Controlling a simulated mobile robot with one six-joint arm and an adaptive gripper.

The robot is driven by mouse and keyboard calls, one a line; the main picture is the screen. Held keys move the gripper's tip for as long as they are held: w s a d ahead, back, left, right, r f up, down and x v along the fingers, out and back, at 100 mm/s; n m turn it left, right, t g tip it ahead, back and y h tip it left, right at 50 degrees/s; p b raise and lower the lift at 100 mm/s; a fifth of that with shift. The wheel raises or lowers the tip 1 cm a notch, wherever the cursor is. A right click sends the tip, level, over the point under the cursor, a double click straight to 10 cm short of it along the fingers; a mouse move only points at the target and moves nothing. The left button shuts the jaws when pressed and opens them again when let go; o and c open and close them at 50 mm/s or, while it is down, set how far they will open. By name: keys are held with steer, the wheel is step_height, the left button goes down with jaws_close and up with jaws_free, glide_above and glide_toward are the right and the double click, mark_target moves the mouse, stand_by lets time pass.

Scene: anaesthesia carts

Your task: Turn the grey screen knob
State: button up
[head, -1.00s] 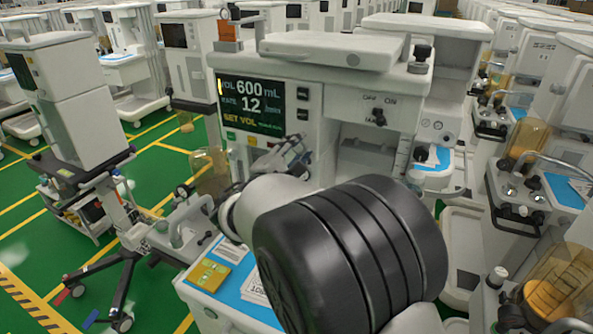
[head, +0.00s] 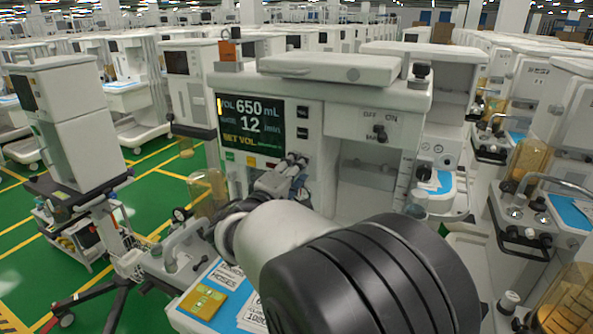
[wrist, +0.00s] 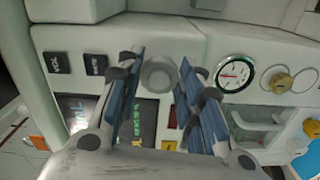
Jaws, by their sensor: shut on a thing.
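The grey screen knob (wrist: 158,75) is a round grey disc on the white front panel beside the screen. In the head view my gripper (head: 290,165) is at the screen's lower right corner and hides the knob. The dark screen (head: 250,127) reads VOL 650 mL, 12 and SET VOL. Part of it also shows between and beside my fingers in the wrist view (wrist: 135,122).
A small ON/OFF switch (head: 380,133) sits right of the screen. Two black buttons (wrist: 77,64) and a round gauge (wrist: 234,73) are on the panel. A blue work surface with a yellow packet (head: 203,300) lies below my arm. Other carts stand on both sides.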

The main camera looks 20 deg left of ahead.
stand_by(0.3)
steer(key=o, duration=1.1)
steer(key=s, duration=0.8)
steer(key=s+a, duration=0.1)
steer(key=s, duration=0.3)
steer(key=shift+d, duration=0.1)
